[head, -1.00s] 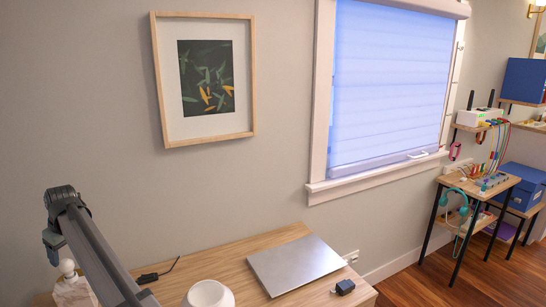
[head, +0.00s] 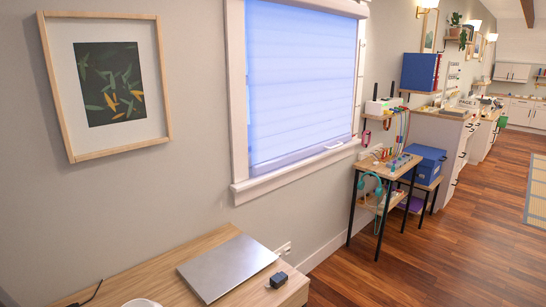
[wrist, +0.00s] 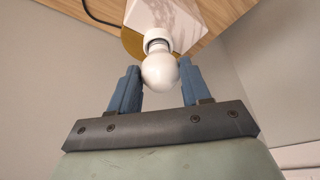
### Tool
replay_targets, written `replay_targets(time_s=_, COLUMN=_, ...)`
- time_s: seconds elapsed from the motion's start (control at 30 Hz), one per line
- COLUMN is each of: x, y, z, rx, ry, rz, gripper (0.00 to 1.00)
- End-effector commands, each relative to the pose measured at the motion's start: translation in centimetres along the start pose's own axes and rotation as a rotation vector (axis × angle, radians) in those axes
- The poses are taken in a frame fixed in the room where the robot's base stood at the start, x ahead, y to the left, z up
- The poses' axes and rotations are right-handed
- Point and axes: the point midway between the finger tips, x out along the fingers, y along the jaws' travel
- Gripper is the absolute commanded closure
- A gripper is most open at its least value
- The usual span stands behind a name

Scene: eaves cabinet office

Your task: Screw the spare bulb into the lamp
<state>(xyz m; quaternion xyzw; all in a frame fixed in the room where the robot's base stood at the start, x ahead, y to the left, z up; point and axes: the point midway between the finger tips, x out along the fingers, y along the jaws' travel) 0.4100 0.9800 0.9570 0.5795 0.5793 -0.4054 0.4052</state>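The lamp (wrist: 172,20) has a pale marble-look block base and shows at the top of the wrist view, upside down. A white round bulb (wrist: 160,73) sits at the mouth of its white socket (wrist: 156,36), with a dark band at the bulb's neck. How deep the bulb sits I cannot tell. My gripper (wrist: 160,76) has one blue finger on each side of the bulb. The lamp and my gripper are outside the head view.
In the head view a silver laptop (head: 226,268) and a small black box (head: 278,280) lie on the wooden desk (head: 135,279). A white rounded object (head: 142,303) is cut off at the bottom edge. A dark cable (wrist: 97,14) runs near the lamp.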

Motion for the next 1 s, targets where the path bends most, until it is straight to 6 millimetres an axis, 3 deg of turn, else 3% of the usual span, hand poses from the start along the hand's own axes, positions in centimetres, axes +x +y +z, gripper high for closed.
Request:
replay_targets(time_s=0.33, x=-0.02, y=0.02, z=0.00, rx=0.000, ry=0.000, rz=0.000, gripper=0.86)
replay_targets(time_s=0.53, x=-0.01, y=-0.17, z=-0.02, rx=0.064, ry=0.000, rz=0.024, gripper=0.86)
replay_targets(time_s=1.0, x=0.08, y=-0.54, z=-0.31, rx=0.483, ry=0.001, rz=0.178, gripper=0.86)
